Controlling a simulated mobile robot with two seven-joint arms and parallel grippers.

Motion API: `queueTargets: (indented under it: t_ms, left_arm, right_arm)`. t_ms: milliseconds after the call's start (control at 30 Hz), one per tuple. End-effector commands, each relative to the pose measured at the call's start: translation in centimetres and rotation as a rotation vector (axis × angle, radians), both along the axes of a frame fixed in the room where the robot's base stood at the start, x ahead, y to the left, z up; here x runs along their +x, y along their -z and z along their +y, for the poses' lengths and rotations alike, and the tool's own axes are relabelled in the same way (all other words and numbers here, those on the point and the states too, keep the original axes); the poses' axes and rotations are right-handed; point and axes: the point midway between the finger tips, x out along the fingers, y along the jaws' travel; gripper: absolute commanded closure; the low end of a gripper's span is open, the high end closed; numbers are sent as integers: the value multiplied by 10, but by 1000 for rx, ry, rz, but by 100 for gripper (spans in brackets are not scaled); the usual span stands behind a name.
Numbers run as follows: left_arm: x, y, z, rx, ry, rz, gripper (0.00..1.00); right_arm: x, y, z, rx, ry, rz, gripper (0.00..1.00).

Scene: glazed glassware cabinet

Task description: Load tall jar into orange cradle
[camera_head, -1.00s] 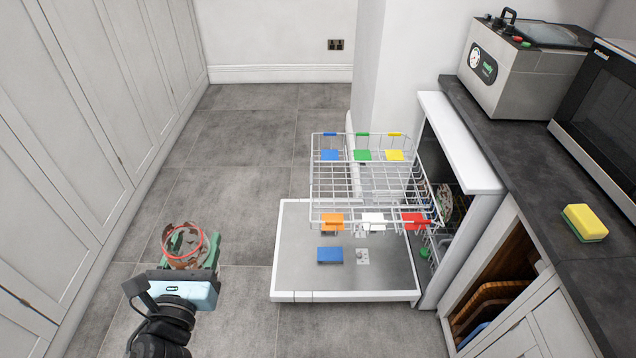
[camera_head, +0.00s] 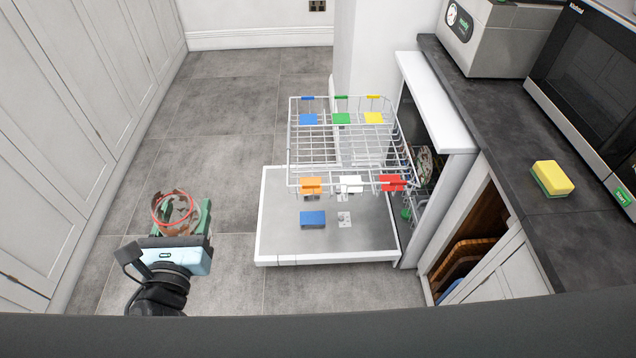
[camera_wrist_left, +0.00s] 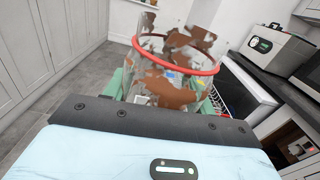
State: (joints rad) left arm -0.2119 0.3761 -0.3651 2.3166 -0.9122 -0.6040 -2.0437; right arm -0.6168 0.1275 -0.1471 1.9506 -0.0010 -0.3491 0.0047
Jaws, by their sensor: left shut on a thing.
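My left gripper (camera_head: 181,226) is shut on a tall clear jar (camera_head: 176,208) with a red rim and brown stains. The jar also shows in the left wrist view (camera_wrist_left: 172,92), upright or nearly so, between the green fingers. It is held over open floor, left of the dishwasher. The orange cradle (camera_head: 311,185) is at the front left of the pulled-out upper rack (camera_head: 340,160), to the right of the jar and apart from it. It looks empty. My right gripper is not in view.
White (camera_head: 350,184), red (camera_head: 393,182), blue (camera_head: 308,119), green (camera_head: 341,118) and yellow (camera_head: 374,118) cradles share the rack. The open dishwasher door (camera_head: 275,240) lies below. The counter (camera_head: 500,130) holds a sponge (camera_head: 552,178). Floor between jar and rack is clear.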

Motion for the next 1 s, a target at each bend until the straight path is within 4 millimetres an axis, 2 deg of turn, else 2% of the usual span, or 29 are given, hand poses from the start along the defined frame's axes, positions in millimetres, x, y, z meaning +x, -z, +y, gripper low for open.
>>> queueTargets:
  t_ms: [267, 367, 800, 1000]
  left_arm:
    - [0, -1, 0, 0, -1, -2, 74]
    - [8, -1, 0, 1, 0, -3, 74]
    - [82, -2, 0, 2, 0, -5, 74]
    - [100, -1, 0, 0, 1, -2, 74]
  right_arm:
    - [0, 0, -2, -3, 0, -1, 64]
    - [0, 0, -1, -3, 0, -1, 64]
    - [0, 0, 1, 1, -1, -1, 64]
    - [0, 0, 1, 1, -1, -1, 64]
